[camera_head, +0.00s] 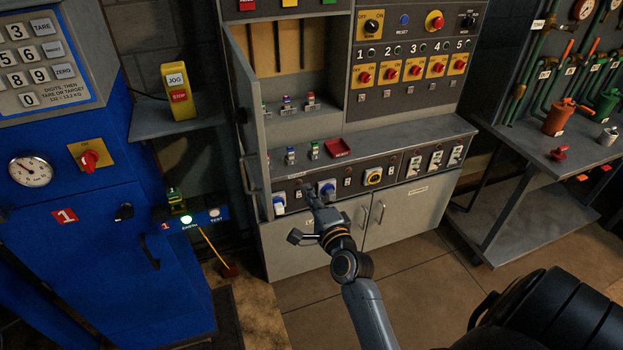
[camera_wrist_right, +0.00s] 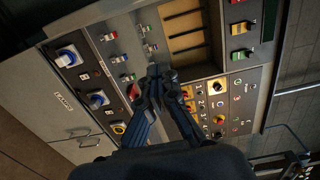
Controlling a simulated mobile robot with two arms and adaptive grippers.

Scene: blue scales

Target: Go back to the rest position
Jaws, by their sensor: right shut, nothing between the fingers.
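My right gripper (camera_head: 310,192) reaches in from the bottom of the head view, in front of the lower panel of the grey control cabinet (camera_head: 400,135). In the right wrist view its two dark fingers (camera_wrist_right: 158,74) meet at the tips and hold nothing. The fingertips overlap the panel in the picture, beside a blue-and-white socket (camera_head: 326,187); I cannot tell whether they touch it. My left gripper does not show in either view.
A blue machine (camera_head: 110,230) with a keypad and gauge stands at left. The cabinet's open door (camera_head: 243,100) juts out at its left side. A grey bench (camera_head: 545,150) with a red can (camera_head: 560,120) stands at right. Floor (camera_head: 400,265) before the cabinet is clear.

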